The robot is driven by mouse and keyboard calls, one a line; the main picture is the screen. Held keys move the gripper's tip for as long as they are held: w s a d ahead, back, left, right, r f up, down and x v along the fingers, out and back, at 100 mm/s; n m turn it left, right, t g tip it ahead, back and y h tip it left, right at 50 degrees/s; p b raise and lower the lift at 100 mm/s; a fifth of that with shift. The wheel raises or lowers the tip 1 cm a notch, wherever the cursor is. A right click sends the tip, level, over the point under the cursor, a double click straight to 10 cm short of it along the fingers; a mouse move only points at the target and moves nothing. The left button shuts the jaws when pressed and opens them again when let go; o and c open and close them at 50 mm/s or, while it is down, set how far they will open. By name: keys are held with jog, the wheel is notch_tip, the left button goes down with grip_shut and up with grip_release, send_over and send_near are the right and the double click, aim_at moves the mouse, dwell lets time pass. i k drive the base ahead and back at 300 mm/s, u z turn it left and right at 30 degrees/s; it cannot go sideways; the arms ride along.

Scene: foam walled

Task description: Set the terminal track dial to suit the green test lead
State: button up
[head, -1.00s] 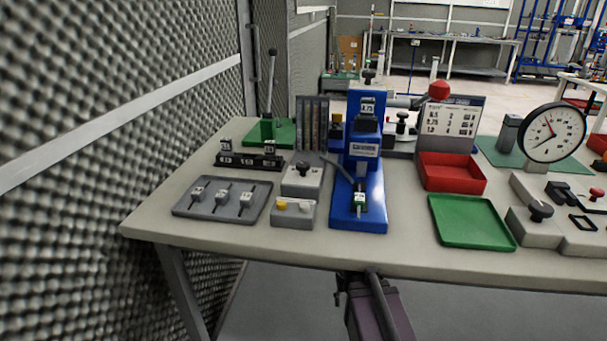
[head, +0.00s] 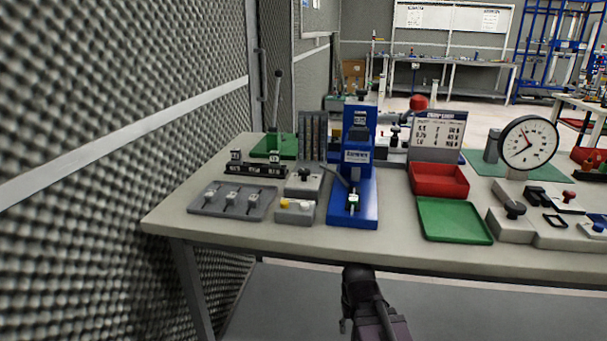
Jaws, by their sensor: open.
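A blue press (head: 346,209) stands on the bench at mid-picture. It has a small number window (head: 360,118) on its upper front, too small to read surely now. A white label plate (head: 356,156) is below it. I cannot tell which part is the terminal track dial. A small green piece with a white label (head: 353,203), possibly the green test lead, sits low on the press's front. A chart board (head: 438,132) with rows of numbers stands to the right. My dark arm shows at the bottom, in front of the bench; my gripper cannot be made out.
A grey tray (head: 208,211) with several small labelled leads lies left. A grey block with a yellow button (head: 293,215) is beside the press. A red bin (head: 438,192), green tray (head: 455,234) and round gauge (head: 528,143) stand right.

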aim_at(304, 173)
jog(key=z, duration=0.25)
jog(key=k, duration=1.3)
jog(key=u, duration=0.35)
jog(key=i, duration=1)
